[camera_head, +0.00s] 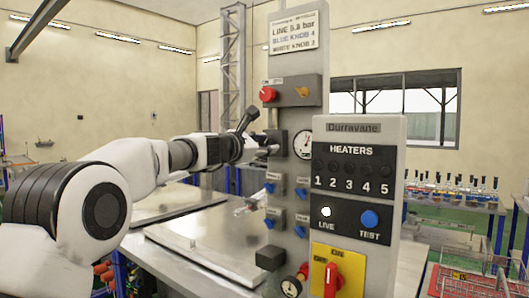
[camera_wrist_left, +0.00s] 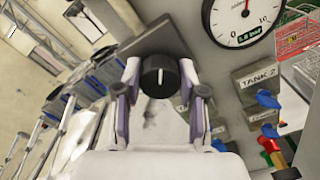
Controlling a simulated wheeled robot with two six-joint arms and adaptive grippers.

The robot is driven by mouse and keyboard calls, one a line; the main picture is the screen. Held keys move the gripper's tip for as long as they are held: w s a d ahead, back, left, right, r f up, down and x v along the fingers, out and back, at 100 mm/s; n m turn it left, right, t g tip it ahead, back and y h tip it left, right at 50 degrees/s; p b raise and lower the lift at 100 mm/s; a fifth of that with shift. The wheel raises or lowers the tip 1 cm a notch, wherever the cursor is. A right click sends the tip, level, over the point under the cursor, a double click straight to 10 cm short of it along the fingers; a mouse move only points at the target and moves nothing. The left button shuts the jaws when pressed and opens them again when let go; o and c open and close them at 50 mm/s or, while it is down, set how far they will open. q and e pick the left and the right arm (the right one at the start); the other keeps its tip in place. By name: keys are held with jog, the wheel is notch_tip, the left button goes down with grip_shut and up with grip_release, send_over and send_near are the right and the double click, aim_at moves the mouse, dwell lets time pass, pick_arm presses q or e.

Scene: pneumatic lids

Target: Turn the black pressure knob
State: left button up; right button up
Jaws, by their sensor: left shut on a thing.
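The black pressure knob (camera_wrist_left: 160,77) shows in the left wrist view as a round knob with a white mark pointing up the picture. My left gripper (camera_wrist_left: 160,86) has one finger on each side of the knob and is shut on it. In the head view my left gripper (camera_head: 265,149) reaches the left side of the grey panel column (camera_head: 309,68), and I cannot make out the knob there. My right gripper is not in view.
A red knob (camera_head: 268,94) sits above and several blue knobs (camera_head: 270,187) below on the column. A heater panel (camera_head: 353,130) with a red switch (camera_head: 333,279) stands at front right. A sign (camera_head: 294,31) tops the column. The bench (camera_head: 205,240) is mostly bare.

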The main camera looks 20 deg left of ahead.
pick_arm(q)
jog(key=shift+r+m+b, duration=0.1)
jog(key=shift+m+b, duration=0.45)
jog(key=shift+m, duration=0.65)
jog(key=o, duration=1.1)
jog(key=shift+o, duration=0.2)
jog(key=shift+s+d, duration=0.1)
jog(key=v, duration=1.2)
